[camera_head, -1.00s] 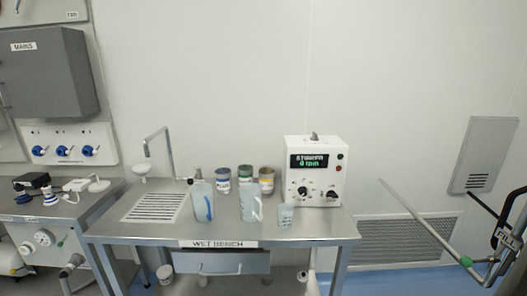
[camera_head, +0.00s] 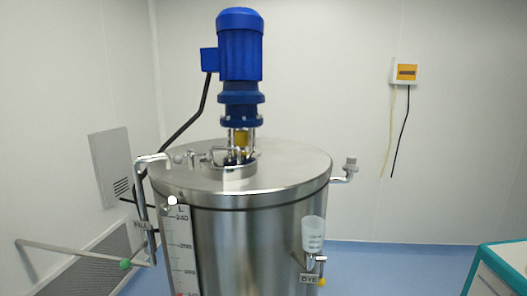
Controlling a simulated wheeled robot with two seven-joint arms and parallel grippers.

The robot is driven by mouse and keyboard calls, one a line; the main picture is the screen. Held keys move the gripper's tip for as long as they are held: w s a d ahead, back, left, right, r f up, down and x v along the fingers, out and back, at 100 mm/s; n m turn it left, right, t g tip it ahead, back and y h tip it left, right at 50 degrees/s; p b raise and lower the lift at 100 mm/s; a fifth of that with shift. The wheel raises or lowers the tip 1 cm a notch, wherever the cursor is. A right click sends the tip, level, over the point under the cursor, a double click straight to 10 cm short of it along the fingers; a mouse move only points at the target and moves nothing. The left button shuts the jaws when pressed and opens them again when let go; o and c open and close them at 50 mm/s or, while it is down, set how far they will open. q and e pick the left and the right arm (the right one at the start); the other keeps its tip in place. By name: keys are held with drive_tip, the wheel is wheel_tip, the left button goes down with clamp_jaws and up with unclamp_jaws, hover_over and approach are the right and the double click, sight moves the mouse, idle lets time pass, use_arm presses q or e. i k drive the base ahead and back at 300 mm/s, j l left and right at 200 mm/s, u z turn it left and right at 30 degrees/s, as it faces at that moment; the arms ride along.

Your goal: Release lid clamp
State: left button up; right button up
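A steel tank (camera_head: 250,240) stands in the middle of the view with a flat round lid (camera_head: 285,172) on top. A small white ball knob (camera_head: 172,201) shows at the lid's front left edge. A grey ball end (camera_head: 178,158) shows near the bent pipe at the left. I cannot tell which of these small fittings is the lid clamp. A blue motor (camera_head: 240,45) stands upright on the raised centre of the lid, among small metal fittings. Neither of my grippers is in view.
A bent fill pipe (camera_head: 140,215) runs down the tank's left side. A small dye cup (camera_head: 313,232) hangs at the front right. A pipe stub (camera_head: 346,170) sticks out right. A teal-edged cabinet (camera_head: 500,270) stands at the right. Blue floor (camera_head: 400,265) is open between them.

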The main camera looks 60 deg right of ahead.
sight(177, 159)
drive_tip(key=z, duration=1.15)
